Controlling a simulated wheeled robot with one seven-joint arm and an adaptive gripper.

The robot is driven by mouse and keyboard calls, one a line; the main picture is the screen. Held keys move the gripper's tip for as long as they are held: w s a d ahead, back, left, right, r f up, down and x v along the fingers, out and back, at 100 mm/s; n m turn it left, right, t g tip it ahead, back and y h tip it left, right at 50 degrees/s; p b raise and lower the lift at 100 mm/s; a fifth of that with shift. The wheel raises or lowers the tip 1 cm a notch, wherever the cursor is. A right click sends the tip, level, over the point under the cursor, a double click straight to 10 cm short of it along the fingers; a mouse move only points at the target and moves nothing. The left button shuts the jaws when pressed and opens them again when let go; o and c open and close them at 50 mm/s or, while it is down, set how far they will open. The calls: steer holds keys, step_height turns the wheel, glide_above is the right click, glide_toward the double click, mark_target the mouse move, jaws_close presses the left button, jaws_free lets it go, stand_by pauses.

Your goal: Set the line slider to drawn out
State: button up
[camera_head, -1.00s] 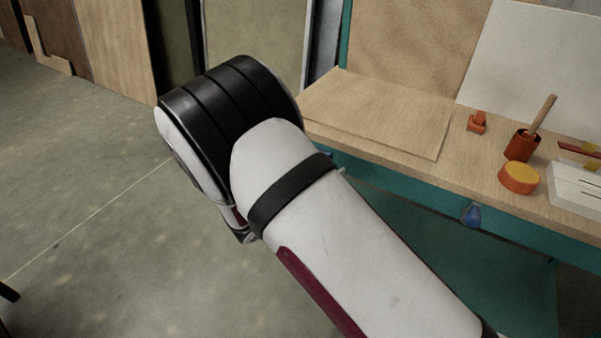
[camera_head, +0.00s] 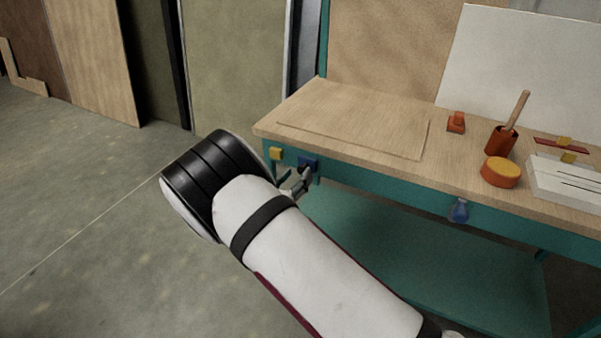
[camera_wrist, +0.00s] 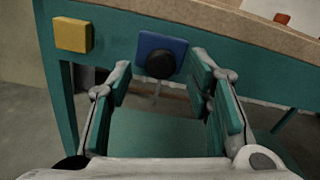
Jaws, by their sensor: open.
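A blue square plate (camera_wrist: 147,45) with a round black knob (camera_wrist: 160,64) is on the bench's teal front edge in the wrist view. The blue plate also shows in the head view (camera_head: 308,164), partly behind my gripper (camera_head: 298,183). In the wrist view my gripper (camera_wrist: 162,76) is open, its fingers on either side below the knob, with nothing between the pads. I cannot tell whether a fingertip touches the plate. No part is marked as the line slider; the knob looks like a pull. Red strips with yellow blocks (camera_head: 565,142) lie far right on the bench.
A yellow square (camera_wrist: 73,35) is left of the blue plate. A blue drop-shaped part (camera_head: 459,210) hangs farther right on the bench front. The left floor is clear.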

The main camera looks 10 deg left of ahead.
mark_target(301, 171)
steer(key=shift+x, duration=1.65)
jaws_close()
